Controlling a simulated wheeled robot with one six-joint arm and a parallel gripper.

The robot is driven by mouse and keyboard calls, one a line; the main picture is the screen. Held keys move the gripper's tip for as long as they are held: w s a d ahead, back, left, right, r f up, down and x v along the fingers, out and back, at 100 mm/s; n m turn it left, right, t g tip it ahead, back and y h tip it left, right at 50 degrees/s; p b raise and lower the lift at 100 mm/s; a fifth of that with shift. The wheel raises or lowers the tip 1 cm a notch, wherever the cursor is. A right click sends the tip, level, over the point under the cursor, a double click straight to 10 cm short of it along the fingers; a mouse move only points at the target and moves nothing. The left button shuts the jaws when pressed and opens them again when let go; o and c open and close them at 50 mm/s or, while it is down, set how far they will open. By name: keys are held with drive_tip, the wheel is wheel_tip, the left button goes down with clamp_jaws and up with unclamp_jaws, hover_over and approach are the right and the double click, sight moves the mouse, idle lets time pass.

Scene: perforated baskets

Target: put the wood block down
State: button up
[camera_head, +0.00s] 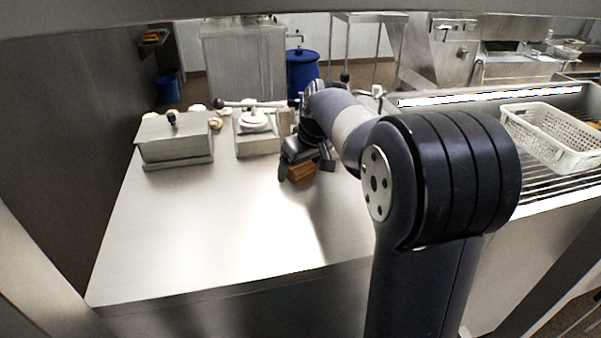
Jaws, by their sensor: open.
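The wood block (301,171) is a small orange-brown piece at the far part of the steel counter (215,235). My gripper (305,174) is right at the block, with one dark finger on its left side and another on its right. The jaws are open. The block appears to be at the counter surface, but its underside is too small to make out clearly. My gripper and arm hide part of the block and the counter behind it.
A lidded steel box (175,142) and a steel device with a long handle (257,135) stand at the counter's back left. A white perforated basket (552,137) sits on the ribbed rack at right. The counter's front left is clear.

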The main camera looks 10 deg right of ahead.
drive_tip(key=shift+c, duration=0.2)
drive_tip(key=c, duration=1.1)
